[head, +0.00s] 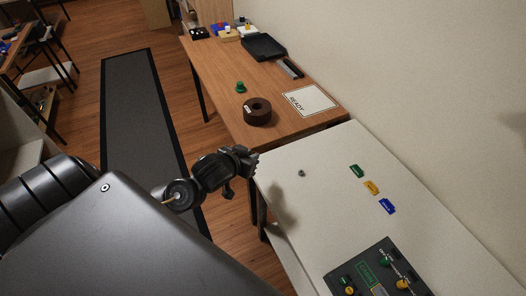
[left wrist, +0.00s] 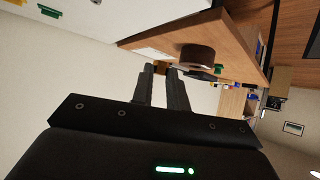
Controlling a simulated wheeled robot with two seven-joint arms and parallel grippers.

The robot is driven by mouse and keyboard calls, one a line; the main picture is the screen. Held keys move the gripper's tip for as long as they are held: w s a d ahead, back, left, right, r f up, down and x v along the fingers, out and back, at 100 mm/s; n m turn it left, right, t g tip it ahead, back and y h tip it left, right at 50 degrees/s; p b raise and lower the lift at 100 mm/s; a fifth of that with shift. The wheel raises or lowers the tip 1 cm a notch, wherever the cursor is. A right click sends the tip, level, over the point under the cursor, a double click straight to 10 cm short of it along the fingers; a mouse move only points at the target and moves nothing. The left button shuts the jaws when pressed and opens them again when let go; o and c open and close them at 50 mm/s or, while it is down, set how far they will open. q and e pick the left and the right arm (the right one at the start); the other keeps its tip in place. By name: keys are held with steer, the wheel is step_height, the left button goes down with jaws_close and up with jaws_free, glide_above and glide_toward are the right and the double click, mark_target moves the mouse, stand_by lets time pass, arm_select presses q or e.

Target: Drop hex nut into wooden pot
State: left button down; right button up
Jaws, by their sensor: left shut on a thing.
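The wooden pot (head: 257,117) is a round dark brown vessel with a hole in its top, standing on the near part of the wooden table. It also shows in the left wrist view (left wrist: 197,54), beyond the fingertips. My left gripper (head: 253,159) is in the air by the corner of the white table, nearer to me than the pot and apart from it. In the left wrist view its fingers (left wrist: 160,70) are shut on the hex nut, which is small and mostly hidden between the tips. My right gripper is not in view.
A small grey piece (head: 301,173) lies on the white table (head: 330,205), with green, yellow and blue blocks (head: 371,187) and a control panel (head: 375,270). A green knob (head: 240,87) and a READY sheet (head: 309,101) flank the pot. A black tray (head: 264,47) lies farther back.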

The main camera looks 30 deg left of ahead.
arm_select(q)
steer(key=shift+s+a+r, duration=0.2)
steer(key=shift+s+r, duration=0.1)
steer(key=shift+s, duration=0.25)
steer(key=shift+s+a+r, duration=0.15)
steer(key=shift+s+r, duration=0.1)
steer(key=shift+s, duration=0.25)
